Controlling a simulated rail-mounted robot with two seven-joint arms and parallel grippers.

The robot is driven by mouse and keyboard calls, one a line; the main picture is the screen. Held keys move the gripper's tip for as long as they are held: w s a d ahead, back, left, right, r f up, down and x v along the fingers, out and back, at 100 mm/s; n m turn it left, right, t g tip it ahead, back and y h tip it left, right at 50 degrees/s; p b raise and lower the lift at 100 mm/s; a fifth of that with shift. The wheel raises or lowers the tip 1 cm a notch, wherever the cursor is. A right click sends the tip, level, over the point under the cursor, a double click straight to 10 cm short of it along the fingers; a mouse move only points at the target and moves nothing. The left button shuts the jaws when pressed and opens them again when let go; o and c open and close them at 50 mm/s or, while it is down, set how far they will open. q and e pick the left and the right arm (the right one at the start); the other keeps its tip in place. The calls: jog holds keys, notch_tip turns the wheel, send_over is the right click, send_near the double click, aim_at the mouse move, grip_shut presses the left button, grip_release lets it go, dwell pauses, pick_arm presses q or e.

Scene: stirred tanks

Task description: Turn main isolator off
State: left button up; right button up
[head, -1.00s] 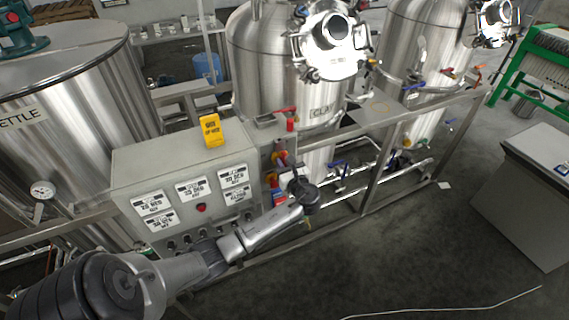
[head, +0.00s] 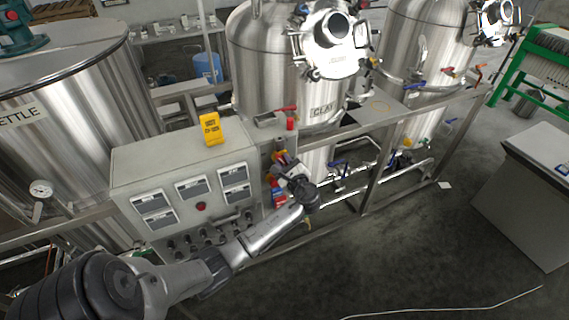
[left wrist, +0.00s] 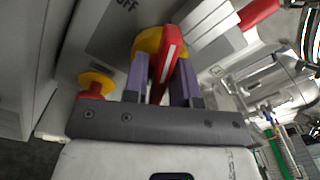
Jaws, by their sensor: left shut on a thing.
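The main isolator is a red handle (left wrist: 172,42) on a yellow round plate (left wrist: 147,40). It is on the right end of the grey control cabinet (head: 150,160). In the left wrist view the handle stands nearly upright, leaning slightly right, with the word OFF (left wrist: 127,5) on the grey plate to its upper left. My left gripper (left wrist: 162,77) is shut on the red handle, one purple finger on each side. In the head view my left gripper (head: 287,165) reaches the cabinet end from the front and partly hides the isolator. My right gripper is not in view.
A red button on a yellow base (left wrist: 95,85) sits left of the handle in the left wrist view. A yellow box (head: 211,129) stands on the cabinet. The cabinet's displays (head: 194,187) look grey and blank. Steel tanks and pipes stand behind; the floor (head: 400,250) in front is clear.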

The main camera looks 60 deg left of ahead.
pick_arm(q)
jog(key=n+b, duration=0.1)
jog(key=n, duration=0.2)
jog(key=shift+f, duration=0.15)
jog(key=n+b, duration=0.2)
jog(key=shift+n, duration=0.4)
jog(key=n+b, duration=0.4)
jog(key=shift+s, duration=0.1)
jog(key=shift+n+b, duration=0.55)
jog(key=shift+n, duration=0.45)
jog(key=o, duration=0.7)
